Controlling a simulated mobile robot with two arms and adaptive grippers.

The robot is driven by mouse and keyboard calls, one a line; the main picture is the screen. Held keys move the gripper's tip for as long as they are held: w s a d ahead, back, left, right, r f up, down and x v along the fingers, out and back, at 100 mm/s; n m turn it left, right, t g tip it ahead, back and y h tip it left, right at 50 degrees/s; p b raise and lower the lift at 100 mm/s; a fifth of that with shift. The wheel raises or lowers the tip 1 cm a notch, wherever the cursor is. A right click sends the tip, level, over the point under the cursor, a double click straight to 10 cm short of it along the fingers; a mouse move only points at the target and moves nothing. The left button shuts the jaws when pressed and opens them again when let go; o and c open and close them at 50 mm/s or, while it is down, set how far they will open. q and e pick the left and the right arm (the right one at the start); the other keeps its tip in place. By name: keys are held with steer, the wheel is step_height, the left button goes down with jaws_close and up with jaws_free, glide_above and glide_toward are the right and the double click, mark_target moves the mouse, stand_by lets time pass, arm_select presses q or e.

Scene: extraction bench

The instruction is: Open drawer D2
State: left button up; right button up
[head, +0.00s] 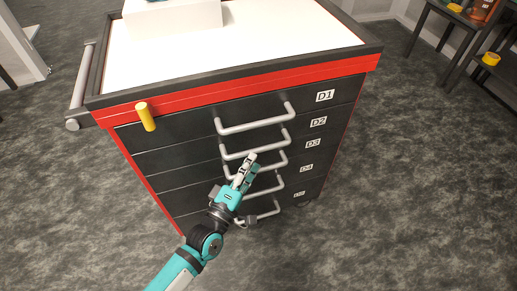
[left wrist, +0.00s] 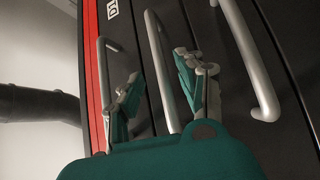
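Drawer D2 (head: 190,152) is the second from the top in a dark cabinet with a red upper band, and it is shut. Its grey bar handle (head: 275,147) runs across the front. My left gripper (head: 248,160) is at this handle, its fingers pointing at the cabinet. In the left wrist view the gripper (left wrist: 160,88) is open, and the second handle (left wrist: 158,65) passes between its fingers. I cannot tell whether a finger touches the bar. The label D2 (head: 319,121) is right of the handle. My right gripper is not in view.
The handle of drawer D1 (head: 255,126) is just above, and that of D3 (head: 275,168) just below, close to my fingers. All drawers look shut. A yellow cylinder (head: 146,117) sticks out at the upper left. The floor (head: 420,190) right of the cabinet is clear.

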mark_target(258, 148)
arm_select(q)
steer(key=x, duration=0.5)
steer(key=shift+w, duration=0.15)
jaws_close()
stand_by(0.4)
